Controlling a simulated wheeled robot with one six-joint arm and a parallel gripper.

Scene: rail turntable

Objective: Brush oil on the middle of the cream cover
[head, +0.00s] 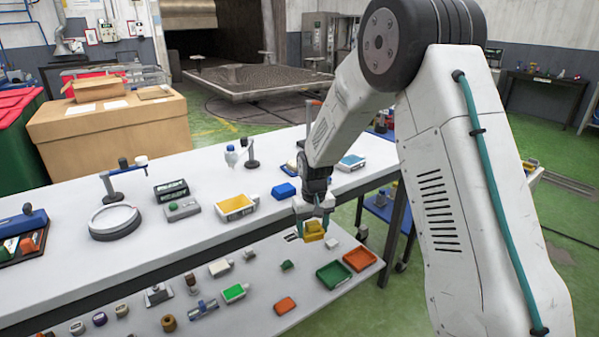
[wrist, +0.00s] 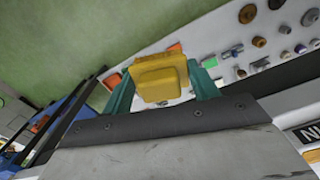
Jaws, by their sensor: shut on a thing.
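My gripper (head: 313,212) has teal fingers and is shut on a yellow block-like piece (head: 313,232). It holds the piece above the front edge of the white upper bench, with the lower shelf beyond the edge. In the wrist view the yellow piece (wrist: 158,78) sits between the two teal fingers, with a smaller raised block on its near face. I cannot make out a brush or oil for certain. Small pale pieces lie on the lower shelf, one of them whitish (head: 220,267); I cannot tell whether any is the cream cover.
The upper bench (head: 75,270) carries a round ring-shaped stand (head: 115,222), a yellow-lined tray (head: 237,207), a blue block (head: 284,191) and a small bottle (head: 231,156). The lower shelf holds a green tray (head: 334,275), an orange tray (head: 360,259) and several small parts.

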